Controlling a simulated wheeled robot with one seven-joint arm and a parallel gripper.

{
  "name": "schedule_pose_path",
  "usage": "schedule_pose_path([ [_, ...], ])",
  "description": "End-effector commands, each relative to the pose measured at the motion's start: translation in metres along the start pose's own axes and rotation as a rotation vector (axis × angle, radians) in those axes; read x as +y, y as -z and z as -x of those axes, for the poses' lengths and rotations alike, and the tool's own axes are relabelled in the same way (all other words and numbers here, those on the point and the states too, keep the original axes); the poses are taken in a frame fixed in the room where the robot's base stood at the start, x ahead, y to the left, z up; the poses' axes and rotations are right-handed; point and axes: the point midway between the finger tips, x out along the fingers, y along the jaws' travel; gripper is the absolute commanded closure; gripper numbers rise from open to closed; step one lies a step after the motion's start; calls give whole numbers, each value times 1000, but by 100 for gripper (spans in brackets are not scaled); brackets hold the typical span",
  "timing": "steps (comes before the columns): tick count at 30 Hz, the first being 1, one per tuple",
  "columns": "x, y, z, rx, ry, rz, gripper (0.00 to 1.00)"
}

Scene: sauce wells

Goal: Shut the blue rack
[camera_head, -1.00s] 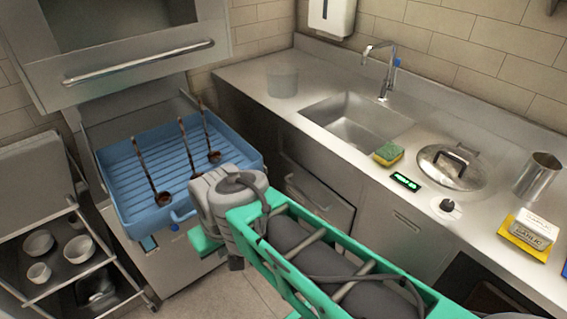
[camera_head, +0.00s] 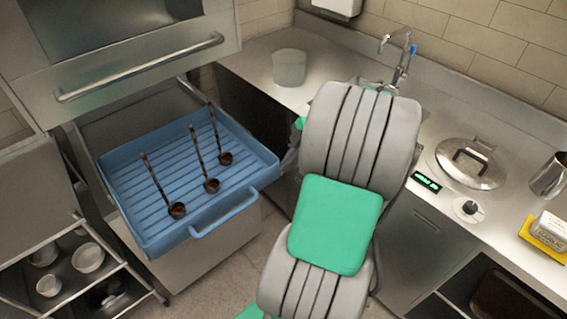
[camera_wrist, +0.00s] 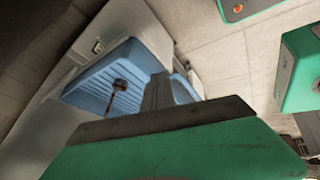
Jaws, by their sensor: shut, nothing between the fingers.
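The blue rack (camera_head: 160,165) is pulled out of the steel machine at the left, its front handle (camera_head: 224,214) facing the room. Several brown ladles (camera_head: 178,209) stand tilted in it. In the head view my gripper is hidden behind my arm, which is right of the rack.
The machine's raised hood with a bar handle (camera_head: 140,68) hangs above the rack. A wire shelf with bowls (camera_head: 88,259) stands at the left. The counter at the right holds a lidded pan (camera_head: 470,164) and a yellow sponge box (camera_head: 543,237).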

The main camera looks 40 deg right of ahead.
Motion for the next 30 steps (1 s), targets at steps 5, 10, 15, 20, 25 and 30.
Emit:
schedule_pose_path([
  [5,-16,-58,34,69,-90,230,100],
  [10,-18,-62,27,78,-104,276,100],
  [15,-15,-58,-4,80,-101,274,100],
  [20,-12,-54,-39,77,-100,274,100],
  [25,2,-48,-64,75,-101,277,100],
  [30,22,-44,-74,74,-101,274,100],
])
